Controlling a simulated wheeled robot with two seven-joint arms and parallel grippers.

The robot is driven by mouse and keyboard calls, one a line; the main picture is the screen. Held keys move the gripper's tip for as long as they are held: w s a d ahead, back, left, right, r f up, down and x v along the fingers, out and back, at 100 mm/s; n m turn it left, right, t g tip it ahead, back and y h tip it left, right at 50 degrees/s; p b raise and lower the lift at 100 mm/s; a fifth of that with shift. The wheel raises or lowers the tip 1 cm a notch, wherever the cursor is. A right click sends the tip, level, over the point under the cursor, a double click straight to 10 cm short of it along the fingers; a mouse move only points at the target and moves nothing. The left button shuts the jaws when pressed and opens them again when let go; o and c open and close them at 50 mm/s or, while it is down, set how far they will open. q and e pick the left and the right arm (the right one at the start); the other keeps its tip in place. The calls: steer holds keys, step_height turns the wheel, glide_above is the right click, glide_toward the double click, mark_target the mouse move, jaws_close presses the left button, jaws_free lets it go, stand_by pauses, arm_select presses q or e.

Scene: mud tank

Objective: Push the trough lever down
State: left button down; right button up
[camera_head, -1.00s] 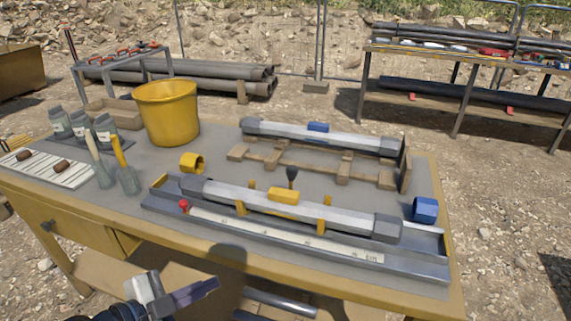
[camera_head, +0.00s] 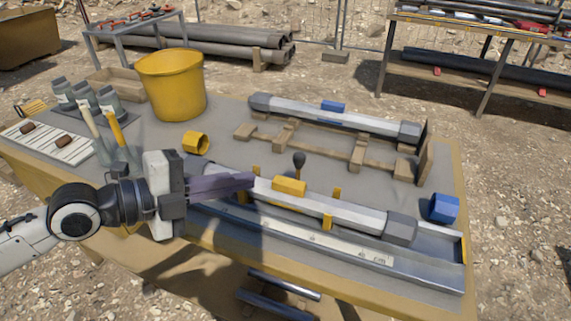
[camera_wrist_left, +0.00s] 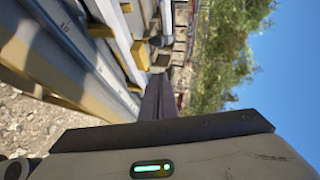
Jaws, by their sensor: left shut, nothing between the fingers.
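The trough lever (camera_head: 298,161) stands upright with a dark round knob, just behind the yellow clamp block (camera_head: 289,187) on the near tube. The near tube (camera_head: 350,216) lies in the long grey trough (camera_head: 440,280), held between yellow brackets. My left gripper (camera_head: 250,180) is shut and empty, its dark fingers pointing right over the trough's left part, to the left of the lever and apart from it in the picture. The fingers also show in the left wrist view (camera_wrist_left: 158,98), with the trough at its left. They hide the trough's left end. My right gripper is not in view.
A second tube (camera_head: 370,126) with a blue block rests on a wooden rack behind. A yellow bucket (camera_head: 170,85), a yellow ring (camera_head: 196,142) and trowels stand at the left; a blue ring (camera_head: 444,208) is at the right. Bare table lies between the bucket and rack.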

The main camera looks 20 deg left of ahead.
mark_target(299, 169)
arm_select(q)
steer(key=shift+w+a+f+p+x, duration=0.1)
steer(key=shift+w+a+p+x, duration=0.2)
steer(key=shift+x, duration=1.75)
steer(key=shift+w+a+f+p+x, duration=0.15)
steer(key=shift+a+p+x, duration=0.3)
steer(key=shift+x, duration=1.6)
steer(key=shift+w+a+p+x, duration=0.3)
steer(key=shift+a+p+x, duration=0.05)
steer(key=shift+x, duration=1.7)
steer(key=shift+w, duration=0.1)
